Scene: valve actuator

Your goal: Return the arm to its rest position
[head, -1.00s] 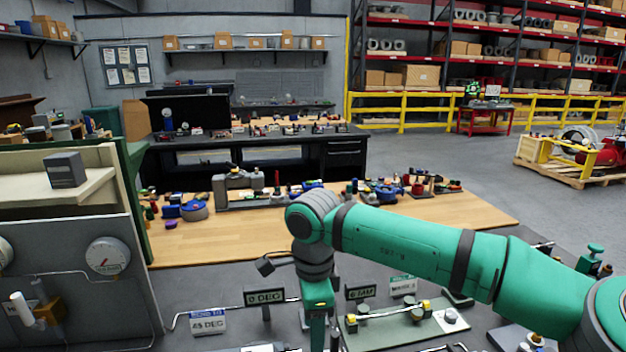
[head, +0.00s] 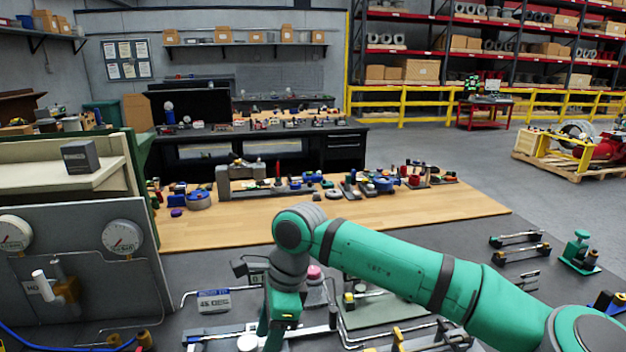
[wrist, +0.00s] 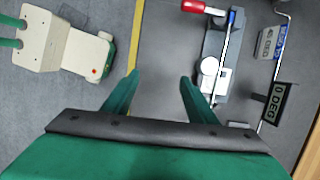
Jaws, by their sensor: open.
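My green arm reaches in from the lower right of the head view, and its wrist bends down over the grey bench. My gripper (head: 272,330) points downward at the bottom of that view. The wrist view shows my gripper (wrist: 155,92) with its two green fingers apart and nothing between them. A grey surface with a yellow line lies below the fingers. A valve fixture with a red handle (wrist: 194,6) and a white block is just right of the right finger, apart from it as far as I can tell.
A "45 DEG" sign (head: 214,300) stands on the bench left of my gripper. A "0 DEG" sign (wrist: 279,103) shows in the wrist view. A gauge panel (head: 75,265) stands at left. A green valve piece (head: 579,252) is at right. The wooden table (head: 240,233) has a bare front strip.

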